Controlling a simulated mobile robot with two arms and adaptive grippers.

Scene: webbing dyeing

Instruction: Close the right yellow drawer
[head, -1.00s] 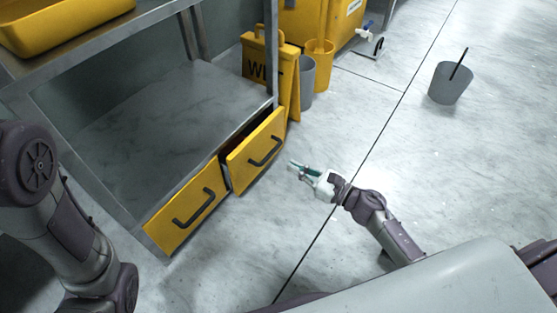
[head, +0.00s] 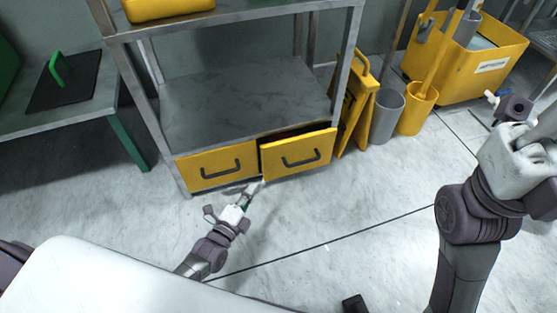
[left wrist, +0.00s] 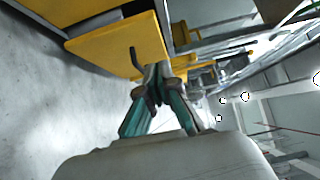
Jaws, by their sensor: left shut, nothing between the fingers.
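The right yellow drawer (head: 318,150) is partly open under the grey metal shelf. Its front stands out from the frame, with a dark gap above it and a black handle (head: 300,161) on it. The left yellow drawer (head: 217,165) looks shut. My left gripper (head: 254,190) is shut and empty, low in front of the drawers near the gap between their fronts. In the left wrist view its closed fingertips (left wrist: 158,72) appear beside a black handle on a yellow drawer front (left wrist: 108,46); I cannot tell whether they touch.
A yellow wet-floor sign (head: 356,105), a grey bin (head: 386,117) and a yellow bucket (head: 416,110) stand right of the shelf (head: 245,100). A yellow mop cart (head: 465,65) is behind them. A green-legged table (head: 60,122) is at left.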

